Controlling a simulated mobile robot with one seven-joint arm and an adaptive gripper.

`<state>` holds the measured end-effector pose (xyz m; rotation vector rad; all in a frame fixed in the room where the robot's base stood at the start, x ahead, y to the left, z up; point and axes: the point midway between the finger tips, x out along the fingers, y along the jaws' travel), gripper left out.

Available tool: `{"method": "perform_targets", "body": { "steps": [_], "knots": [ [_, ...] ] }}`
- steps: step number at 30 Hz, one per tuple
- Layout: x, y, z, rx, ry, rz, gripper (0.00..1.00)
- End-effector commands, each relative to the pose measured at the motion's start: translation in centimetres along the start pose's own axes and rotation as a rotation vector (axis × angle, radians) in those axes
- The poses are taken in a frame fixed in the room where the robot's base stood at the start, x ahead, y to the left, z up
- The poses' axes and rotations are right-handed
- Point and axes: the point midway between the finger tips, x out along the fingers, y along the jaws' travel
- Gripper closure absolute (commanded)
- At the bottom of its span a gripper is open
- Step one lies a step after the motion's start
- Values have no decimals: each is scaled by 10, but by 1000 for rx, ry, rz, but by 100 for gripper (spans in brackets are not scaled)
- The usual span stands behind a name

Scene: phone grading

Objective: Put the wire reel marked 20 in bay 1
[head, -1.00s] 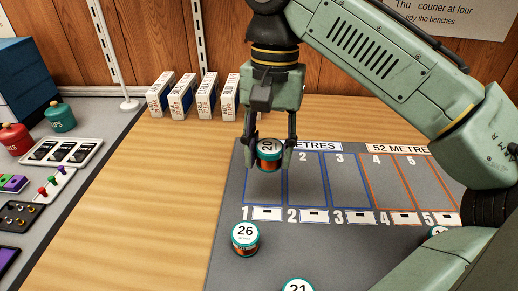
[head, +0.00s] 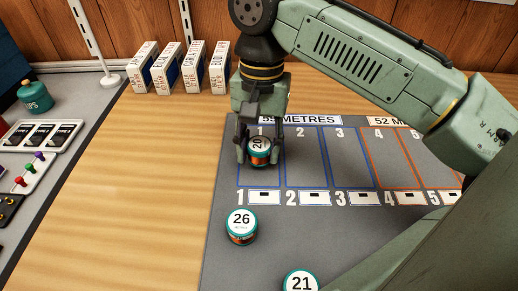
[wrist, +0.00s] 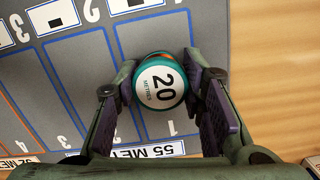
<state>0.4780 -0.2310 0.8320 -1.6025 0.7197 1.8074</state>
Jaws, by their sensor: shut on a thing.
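The wire reel marked 20 (head: 259,150), teal-rimmed with a white label and copper-coloured side, is between the fingers of my gripper (head: 258,156). The gripper is shut on it. The reel is upright over the upper part of bay 1 (head: 262,177), a blue-outlined strip on the grey mat. In the wrist view the reel (wrist: 160,88) shows its label face-on, with a finger on each side and the bay's far "1" just below it. I cannot tell whether its base touches the mat.
Reel 26 (head: 242,226) stands in front of bay 1, and reel 21 (head: 300,283) is at the bottom edge. Bays 2 (head: 307,165) and 3 (head: 347,160) look empty. Several white boxes (head: 182,70) stand behind on the wooden table.

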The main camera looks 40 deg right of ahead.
Motion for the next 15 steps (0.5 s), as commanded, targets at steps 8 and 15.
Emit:
{"method": "perform_targets", "body": {
  "steps": [8,15],
  "knots": [
    [11,0,-1,-1,0,-1,89],
    [14,0,-2,-1,0,-1,60]
  ]
}}
